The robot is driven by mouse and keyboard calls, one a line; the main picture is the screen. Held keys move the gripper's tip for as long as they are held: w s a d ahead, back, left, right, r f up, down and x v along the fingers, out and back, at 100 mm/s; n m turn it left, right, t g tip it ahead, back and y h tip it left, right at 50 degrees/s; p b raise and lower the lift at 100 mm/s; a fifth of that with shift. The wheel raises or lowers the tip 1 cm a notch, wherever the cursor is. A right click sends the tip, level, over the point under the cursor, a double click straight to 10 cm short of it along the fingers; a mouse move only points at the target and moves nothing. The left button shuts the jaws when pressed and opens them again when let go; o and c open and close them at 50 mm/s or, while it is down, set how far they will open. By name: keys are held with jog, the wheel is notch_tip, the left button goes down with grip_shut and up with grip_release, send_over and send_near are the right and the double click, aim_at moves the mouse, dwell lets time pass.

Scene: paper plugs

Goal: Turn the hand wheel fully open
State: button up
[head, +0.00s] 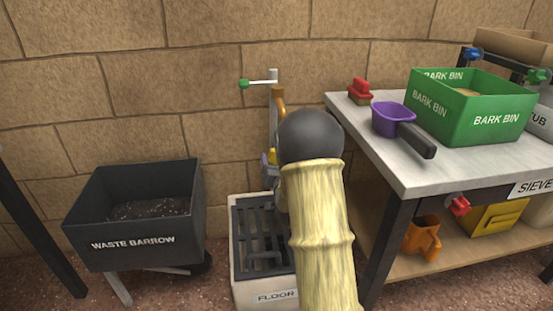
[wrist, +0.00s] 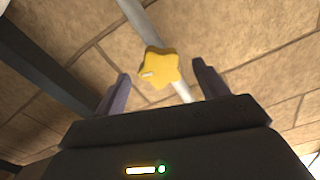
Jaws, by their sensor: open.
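The hand wheel (wrist: 159,68) is a yellow star-shaped knob on a grey pipe (wrist: 183,90) in the wrist view. A small part of the yellow wheel (head: 272,156) shows in the head view, low on the upright pipe (head: 273,110) by the wall. My gripper (wrist: 160,72) is open, with one finger on each side of the wheel. Gaps show between the fingers and the wheel; I cannot tell how far ahead of the fingertips it is. In the head view my arm hides most of the gripper.
A floor drain box (head: 240,275) with a dark grate stands below the pipe. A green-tipped lever (head: 258,83) sticks out left near the pipe top. The waste barrow (head: 135,225) stands left. A table (head: 385,175) with a purple scoop (head: 392,119) and green bark bin (head: 470,110) stands right.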

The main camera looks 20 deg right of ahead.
jog(key=shift+x, duration=0.8)
jog(key=c, duration=1)
jog(key=shift+o, duration=0.2)
jog(key=shift+n, duration=1.1)
jog(key=o, duration=1)
jog(key=shift+c, duration=0.2)
